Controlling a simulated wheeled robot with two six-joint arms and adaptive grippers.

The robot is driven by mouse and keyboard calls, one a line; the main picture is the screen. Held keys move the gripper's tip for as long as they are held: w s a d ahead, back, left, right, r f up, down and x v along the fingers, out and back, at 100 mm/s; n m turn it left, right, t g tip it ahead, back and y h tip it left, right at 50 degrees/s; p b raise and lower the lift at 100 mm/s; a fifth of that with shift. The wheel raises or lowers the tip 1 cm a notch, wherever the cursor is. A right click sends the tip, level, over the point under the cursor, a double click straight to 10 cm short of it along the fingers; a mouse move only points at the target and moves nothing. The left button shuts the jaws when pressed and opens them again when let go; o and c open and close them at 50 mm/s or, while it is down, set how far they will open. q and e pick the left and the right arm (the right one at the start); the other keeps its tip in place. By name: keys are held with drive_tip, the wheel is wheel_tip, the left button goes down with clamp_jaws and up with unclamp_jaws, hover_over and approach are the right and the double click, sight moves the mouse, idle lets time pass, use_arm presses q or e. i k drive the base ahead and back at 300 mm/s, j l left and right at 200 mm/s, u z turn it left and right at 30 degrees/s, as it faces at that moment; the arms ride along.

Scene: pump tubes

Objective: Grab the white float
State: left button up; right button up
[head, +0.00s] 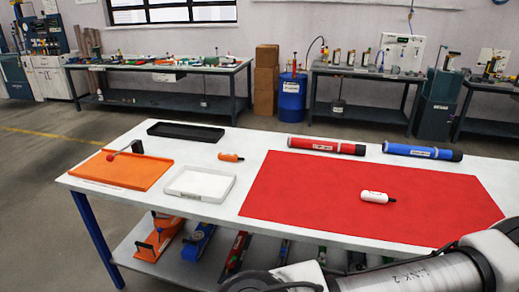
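The white float (375,197), a small white cylinder with dark print and a black tip at its right end, lies on its side on the red mat (300,203). It is right of the mat's middle, with bare mat around it. Neither of my grippers can be made out. A grey link of my arm crosses the bottom right corner and hides part of the table's near edge. Nothing is seen touching the float.
An orange float (231,157) lies left of the mat. A red tube (327,146) and a blue tube (422,152) lie along the back. A black tray (186,132), a white tray (200,183) and an orange tray (122,171) stand at the left.

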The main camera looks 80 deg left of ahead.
sight(368, 196)
drive_tip(key=u, duration=2.45)
